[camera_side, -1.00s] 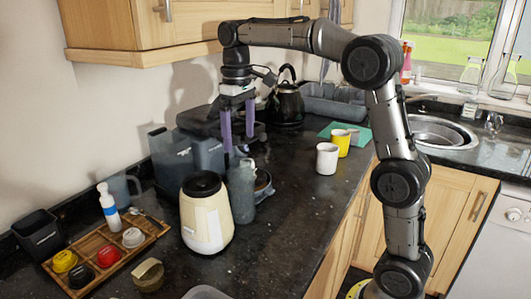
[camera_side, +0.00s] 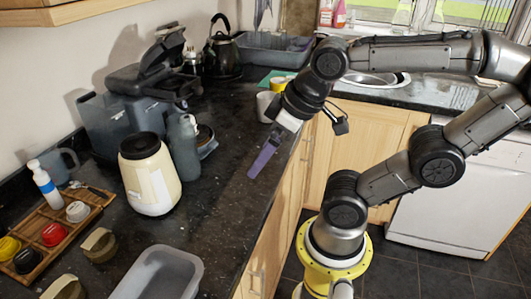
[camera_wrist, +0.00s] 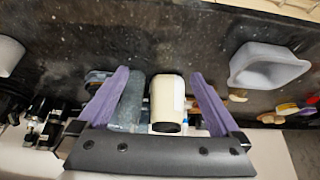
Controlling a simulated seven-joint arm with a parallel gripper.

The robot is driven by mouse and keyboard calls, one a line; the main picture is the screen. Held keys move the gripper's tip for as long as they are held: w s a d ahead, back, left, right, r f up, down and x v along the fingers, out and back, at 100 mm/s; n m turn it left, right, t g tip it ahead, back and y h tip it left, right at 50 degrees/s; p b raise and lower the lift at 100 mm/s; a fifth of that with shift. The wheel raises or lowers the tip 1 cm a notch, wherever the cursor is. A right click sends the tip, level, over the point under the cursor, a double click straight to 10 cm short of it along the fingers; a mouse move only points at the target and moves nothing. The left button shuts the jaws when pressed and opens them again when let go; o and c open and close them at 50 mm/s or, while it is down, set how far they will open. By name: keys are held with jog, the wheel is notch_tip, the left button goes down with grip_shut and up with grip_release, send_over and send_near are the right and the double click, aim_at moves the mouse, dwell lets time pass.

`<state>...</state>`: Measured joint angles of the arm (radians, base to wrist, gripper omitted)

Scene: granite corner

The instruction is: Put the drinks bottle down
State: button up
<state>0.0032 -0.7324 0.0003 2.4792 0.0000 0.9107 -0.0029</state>
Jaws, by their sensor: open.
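The drinks bottle, taken to be the grey bottle with a loop on its cap (camera_side: 184,150), stands upright on the dark granite counter (camera_side: 222,205). It is right beside the cream canister with a black lid (camera_side: 150,178). It also shows in the wrist view (camera_wrist: 129,108), partly behind the left finger. My gripper (camera_side: 258,167) is open and empty, to the right of the bottle and apart from it, near the counter's front edge. Its purple fingers (camera_wrist: 160,73) are spread in the wrist view, with the canister seen beyond the gap.
A black appliance with grey tanks (camera_side: 150,85) stands behind the bottle. A wooden tray (camera_side: 55,228) of small jars is at the left. A grey tub (camera_side: 160,275) is in front. A white mug (camera_side: 265,106) stands near my arm.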

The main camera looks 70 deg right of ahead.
aim_at(175, 139)
jog(key=shift+s+f, duration=0.2)
jog(key=shift+f, duration=0.05)
jog(key=w+d+r+m+t+h, duration=0.1)
jog(key=w+r+t, duration=0.2)
jog(key=w+t, duration=0.45)
jog(key=w+r+t, duration=0.4)
jog(key=w, duration=0.6)
jog(key=s+d+f+m+h, duration=0.1)
jog(key=d+f, duration=0.1)
jog(key=f, duration=0.5)
jog(key=s+d+f+h, duration=0.1)
jog(key=s+d+f, duration=0.1)
jog(key=f, duration=0.5)
jog(key=shift+t, duration=0.25)
jog(key=w+d, duration=0.1)
jog(key=w, duration=0.3)
jog(key=w+d, duration=0.1)
jog(key=w, duration=0.8)
jog(key=shift+w+d+f, duration=0.1)
jog(key=shift+d+f, duration=0.05)
jog(key=shift+d, duration=0.25)
jog(key=c, duration=1.3)
